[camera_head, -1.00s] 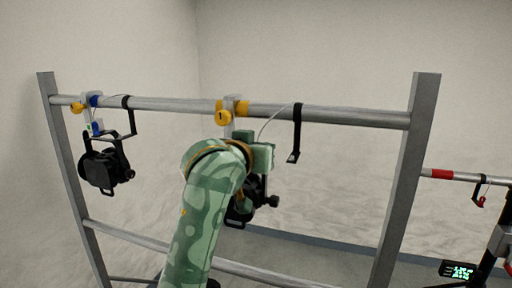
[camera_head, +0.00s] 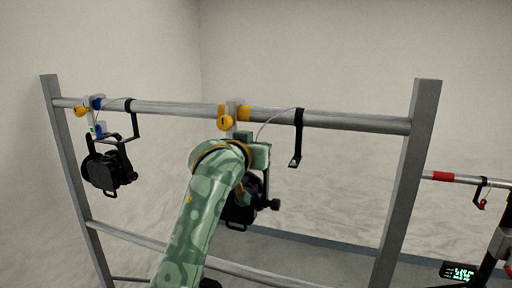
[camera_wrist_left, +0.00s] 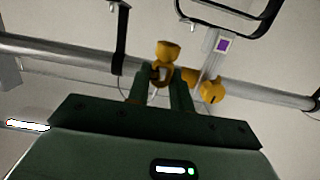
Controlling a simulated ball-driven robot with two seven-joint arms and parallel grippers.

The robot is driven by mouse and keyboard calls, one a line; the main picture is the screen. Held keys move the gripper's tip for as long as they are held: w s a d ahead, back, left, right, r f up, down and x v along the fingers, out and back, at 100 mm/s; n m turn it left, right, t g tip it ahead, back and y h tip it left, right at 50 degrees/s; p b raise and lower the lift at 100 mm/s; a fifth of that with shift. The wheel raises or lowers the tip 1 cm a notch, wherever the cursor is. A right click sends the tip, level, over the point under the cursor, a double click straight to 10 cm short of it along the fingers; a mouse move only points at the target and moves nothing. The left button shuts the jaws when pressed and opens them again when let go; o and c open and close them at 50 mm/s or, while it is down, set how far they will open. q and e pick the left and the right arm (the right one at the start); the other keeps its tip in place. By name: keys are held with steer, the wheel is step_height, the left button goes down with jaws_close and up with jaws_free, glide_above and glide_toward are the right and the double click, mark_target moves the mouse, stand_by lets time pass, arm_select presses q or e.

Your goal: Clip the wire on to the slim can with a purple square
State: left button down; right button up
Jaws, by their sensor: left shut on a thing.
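The black can with the yellow clamp (camera_head: 226,122) hangs at the middle of the rail; its body (camera_head: 238,212) is partly hidden behind my left arm. In the left wrist view a purple square (camera_wrist_left: 222,45) shows on its pale clamp bracket. A thin pale wire (camera_head: 270,121) runs from the black strap (camera_head: 298,135) down-left towards my left gripper (camera_head: 254,152). In the left wrist view that gripper (camera_wrist_left: 163,88) is shut on a small orange-brown clip (camera_wrist_left: 160,74), apparently on the wire, beside the yellow band. Whether the clip touches the can is unclear. My right gripper is out of view.
A second black can (camera_head: 107,169) with a blue-marked clamp hangs at the left of the rail (camera_head: 340,119). Grey posts (camera_head: 408,175) bound the rack. A red-banded bar (camera_head: 446,176) and a lit display (camera_head: 458,271) stand at the right.

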arm_select(q)
steer(key=shift+w+a+f+p, duration=0.1)
steer(key=shift+w+a+p, duration=0.15)
steer(key=shift+w, duration=1.2)
steer(key=shift+w+a+p, duration=0.2)
steer(key=shift+w+p, duration=0.1)
steer(key=shift+w, duration=1.15)
steer(key=shift+w+a+f+p, duration=0.1)
steer(key=shift+w+a+p, duration=0.15)
steer(key=shift+w, duration=1.2)
steer(key=shift+b, duration=0.4)
steer(key=shift+s+f+p, duration=0.1)
steer(key=shift+s+p, duration=0.05)
steer(key=shift+p, duration=0.3)
